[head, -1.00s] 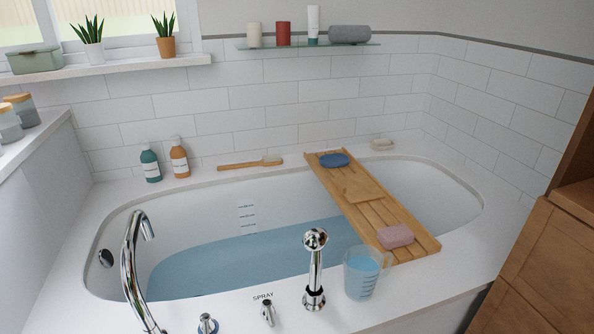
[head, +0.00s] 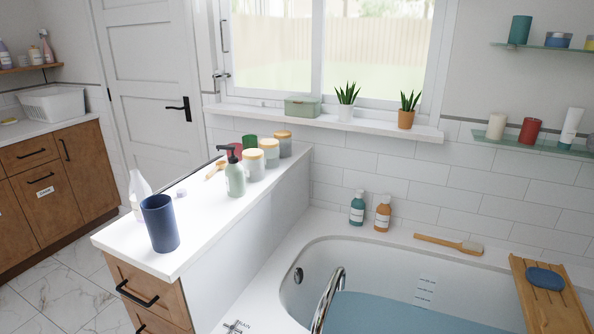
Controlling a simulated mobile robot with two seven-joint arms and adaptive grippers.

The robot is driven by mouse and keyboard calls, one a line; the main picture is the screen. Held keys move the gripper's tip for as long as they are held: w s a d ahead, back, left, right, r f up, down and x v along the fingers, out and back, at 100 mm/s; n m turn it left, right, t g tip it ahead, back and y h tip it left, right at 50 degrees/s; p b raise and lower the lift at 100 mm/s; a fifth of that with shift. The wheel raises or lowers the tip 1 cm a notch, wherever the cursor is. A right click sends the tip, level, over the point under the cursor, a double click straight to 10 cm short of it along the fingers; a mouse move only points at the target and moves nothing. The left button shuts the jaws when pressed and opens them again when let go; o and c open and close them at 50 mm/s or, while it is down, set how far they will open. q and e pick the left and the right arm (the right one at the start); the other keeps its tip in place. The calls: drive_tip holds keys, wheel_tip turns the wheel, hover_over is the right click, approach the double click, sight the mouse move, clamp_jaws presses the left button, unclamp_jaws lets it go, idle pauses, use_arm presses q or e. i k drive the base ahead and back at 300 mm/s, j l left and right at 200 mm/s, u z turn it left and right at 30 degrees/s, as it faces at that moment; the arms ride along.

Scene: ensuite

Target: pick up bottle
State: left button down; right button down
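Several bottles are in the head view; which one the task means, I cannot tell. A teal bottle (head: 357,211) and an orange bottle (head: 383,214) stand upright side by side on the bathtub's back left ledge. A pale green pump bottle (head: 235,178) with a dark pump stands on the white counter (head: 206,222). A white bottle (head: 138,194) shows at that counter's left edge, partly hidden by a dark blue cup (head: 159,223). Neither of my grippers is in view.
Lidded jars (head: 253,164) crowd the counter's far end. The bathtub (head: 330,252) holds water, with a chrome faucet (head: 327,298) at its near side. A wooden brush (head: 449,244) and a bath tray (head: 553,305) lie right. Open tiled floor (head: 60,285) is at lower left.

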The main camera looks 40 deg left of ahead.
sight(139, 189)
drive_tip(key=u, duration=2.25)
drive_tip(key=i+j+u, duration=0.35)
drive_tip(key=j, duration=0.3)
drive_tip(key=i+j+u, duration=0.35)
drive_tip(key=i+j, duration=0.15)
drive_tip(key=i, duration=0.15)
drive_tip(key=i+j, duration=0.25)
drive_tip(key=i, duration=0.25)
drive_tip(key=i+j, duration=0.2)
drive_tip(key=i, duration=0.35)
drive_tip(key=i+j+u, duration=0.1)
drive_tip(key=i+j, duration=0.15)
drive_tip(key=i, duration=0.25)
drive_tip(key=i+z, duration=0.2)
drive_tip(key=z, duration=0.3)
drive_tip(key=i+j+z, duration=0.1)
drive_tip(key=i+z, duration=0.15)
drive_tip(key=z, duration=0.25)
drive_tip(key=i+j+z, duration=0.15)
drive_tip(key=z, duration=0.35)
drive_tip(key=i+j+z, duration=0.2)
drive_tip(key=z, duration=0.25)
